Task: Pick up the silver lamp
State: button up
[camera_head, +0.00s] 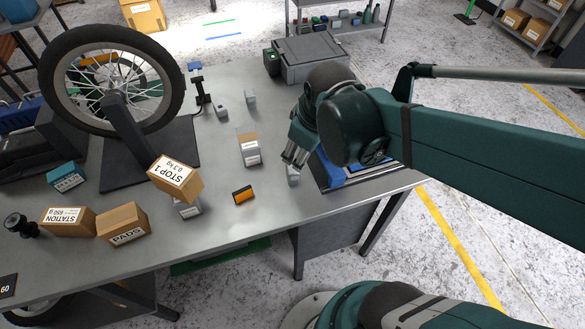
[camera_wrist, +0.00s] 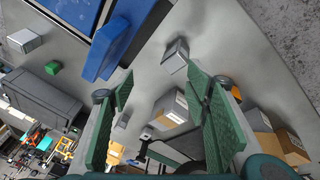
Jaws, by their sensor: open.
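A small silver boxy piece (camera_head: 293,174) lies on the grey table just under my gripper (camera_head: 292,158). It looks like the silver lamp, but its details are too small to be sure. In the wrist view the same silver piece (camera_wrist: 175,55) lies beyond the fingertips, slightly above and right of the middle of the gap. My gripper (camera_wrist: 160,82) is open and empty, its green fingers apart and pointing down at the table. Two other small silver-grey pieces, one (camera_head: 221,111) and another (camera_head: 250,97), stand farther back on the table.
A grey toolbox (camera_head: 315,68) is at the back; a wheel on a stand (camera_head: 112,80) is at the left. Table between is mostly clear.

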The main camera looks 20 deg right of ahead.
aim_at(292, 171)
jog(key=n+p, duration=0.1)
jog(key=w+n+g+p, duration=0.1)
jog(key=n+p, duration=0.1)
jog(key=a+f+n+g+p, duration=0.1)
jog(key=n+p, duration=0.1)
jog(key=shift+w+a+f, duration=0.1)
jog(key=shift+w, duration=0.25)
jog(key=shift+w+a+f+n+g+p, duration=0.15)
jog(key=shift+f+n+g+p, duration=0.15)
jog(key=shift+n+p, duration=0.25)
jog(key=shift+s+a+f+n+g+p, duration=0.15)
jog(key=shift+n+g+p, duration=0.2)
jog(key=shift+n, duration=0.2)
jog(key=shift+a+f+n+g+p, duration=0.15)
jog(key=shift+f+n+g+p, duration=0.2)
jog(key=shift+f+n+p, duration=0.35)
jog(key=shift+r, duration=0.1)
jog(key=shift+f, duration=1.35)
jog(key=shift+f, duration=0.1)
jog(key=shift+a+f+b, duration=0.1)
jog(key=shift+f+b, duration=0.7)
jog(key=shift+f, duration=1.7)
